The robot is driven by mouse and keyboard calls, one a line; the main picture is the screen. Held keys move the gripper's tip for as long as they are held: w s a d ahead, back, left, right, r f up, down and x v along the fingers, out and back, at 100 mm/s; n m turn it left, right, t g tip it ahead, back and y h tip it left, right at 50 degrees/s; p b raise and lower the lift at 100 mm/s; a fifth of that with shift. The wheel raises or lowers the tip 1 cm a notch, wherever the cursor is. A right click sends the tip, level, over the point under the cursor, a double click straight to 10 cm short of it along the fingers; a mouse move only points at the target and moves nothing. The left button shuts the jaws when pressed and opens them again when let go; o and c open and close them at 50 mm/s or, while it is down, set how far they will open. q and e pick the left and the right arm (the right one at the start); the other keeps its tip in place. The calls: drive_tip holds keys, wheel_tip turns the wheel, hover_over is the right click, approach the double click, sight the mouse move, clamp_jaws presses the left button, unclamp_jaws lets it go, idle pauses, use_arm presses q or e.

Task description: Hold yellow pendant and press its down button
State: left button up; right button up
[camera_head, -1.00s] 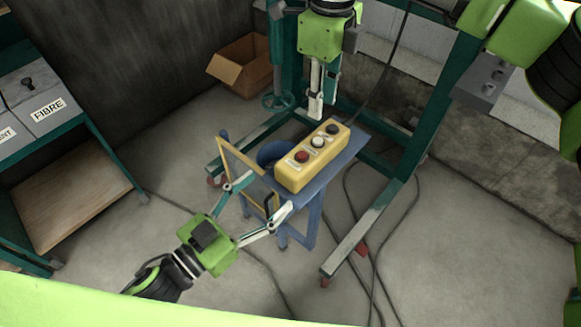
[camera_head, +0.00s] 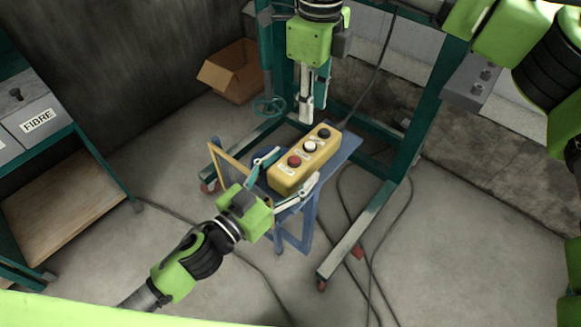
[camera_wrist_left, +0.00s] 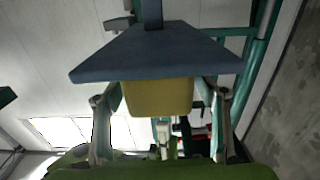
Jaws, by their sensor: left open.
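The yellow pendant (camera_head: 290,176) lies on a small blue stand (camera_head: 341,154), buttons up. Its buttons run from red (camera_head: 294,161) at the near end, through white (camera_head: 310,146), to black (camera_head: 324,133) at the far end; their labels are unreadable. My left gripper (camera_head: 294,167) is open, one finger on each side of the pendant's near end. The left wrist view shows the pendant (camera_wrist_left: 157,98) between the spread fingers, with gaps beside it. My right gripper (camera_head: 310,112) hangs above and beyond the pendant's far end, fingers downward, near each other; its opening is unclear.
A tan frame (camera_head: 229,160) stands at the stand's left side. A green metal frame (camera_head: 408,140) rises behind and right, with cables on the floor. A cardboard box (camera_head: 231,72) is at the back, a FIBRE bin (camera_head: 40,122) at left. Front floor is mostly clear.

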use_arm(q)
drive_tip(key=c, duration=1.3)
drive_tip(key=shift+c, duration=1)
use_arm(e)
drive_tip(key=shift+c, duration=0.7)
clamp_jaws()
